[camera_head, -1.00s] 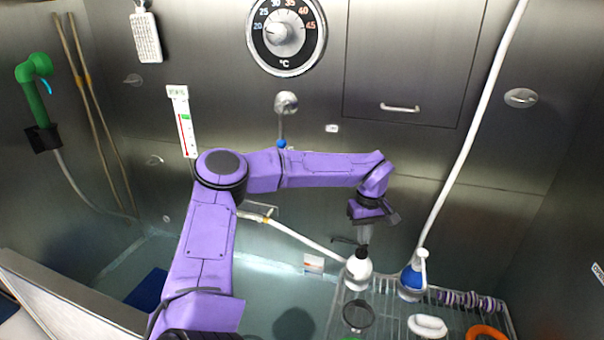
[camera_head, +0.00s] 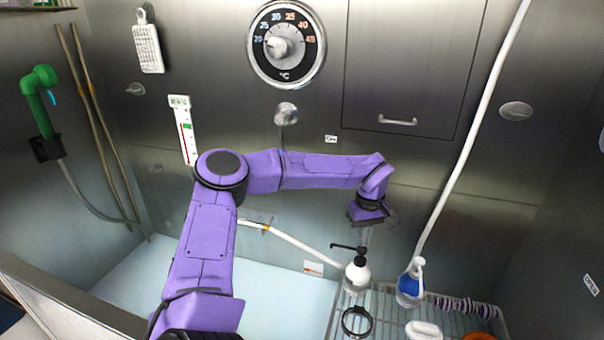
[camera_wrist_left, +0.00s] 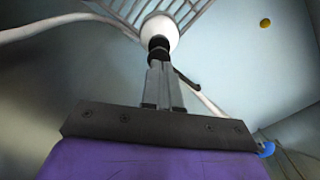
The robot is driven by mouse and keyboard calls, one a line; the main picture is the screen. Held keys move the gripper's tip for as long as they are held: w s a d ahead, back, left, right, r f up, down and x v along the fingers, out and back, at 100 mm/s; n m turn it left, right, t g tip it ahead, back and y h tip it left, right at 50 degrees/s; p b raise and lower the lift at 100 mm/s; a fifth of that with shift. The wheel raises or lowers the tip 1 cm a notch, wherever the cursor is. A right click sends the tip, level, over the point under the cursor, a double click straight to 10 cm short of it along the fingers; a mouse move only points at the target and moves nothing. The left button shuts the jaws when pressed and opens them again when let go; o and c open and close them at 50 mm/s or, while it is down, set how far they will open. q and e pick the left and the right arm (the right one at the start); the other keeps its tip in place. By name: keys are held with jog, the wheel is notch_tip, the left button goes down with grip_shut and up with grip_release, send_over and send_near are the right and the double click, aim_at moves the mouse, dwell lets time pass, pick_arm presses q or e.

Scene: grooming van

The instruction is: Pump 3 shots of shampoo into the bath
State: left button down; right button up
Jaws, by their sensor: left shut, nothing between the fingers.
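The shampoo bottle (camera_head: 357,274), white with a black pump head (camera_head: 350,247), stands upright at the rack's left corner. Its spout points left, toward the bath (camera_head: 190,275), a pale basin. My left gripper (camera_head: 365,238) is shut, empty and pointing down right over the pump head. In the left wrist view, the closed fingertips (camera_wrist_left: 161,66) line up with the black pump top, with the white bottle (camera_wrist_left: 160,30) beyond. I cannot tell whether they touch. The spout (camera_wrist_left: 187,80) shows beside the fingers. My right gripper is out of view.
The wire rack (camera_head: 385,300) also holds a blue-and-white bottle (camera_head: 410,286), a black ring (camera_head: 357,322) and a white item (camera_head: 424,331). A white hose (camera_head: 470,140) hangs close on the right. The bath's near wall (camera_head: 60,300) is at lower left.

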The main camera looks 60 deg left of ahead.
pick_arm(q)
jog(key=shift+f, duration=0.1)
dwell(0.4)
jog(key=shift+f+b, duration=0.7)
jog(key=shift+f, duration=0.8)
jog(key=shift+r, duration=0.1)
notch_tip(320, 180, up, 3)
jog(key=p, duration=0.3)
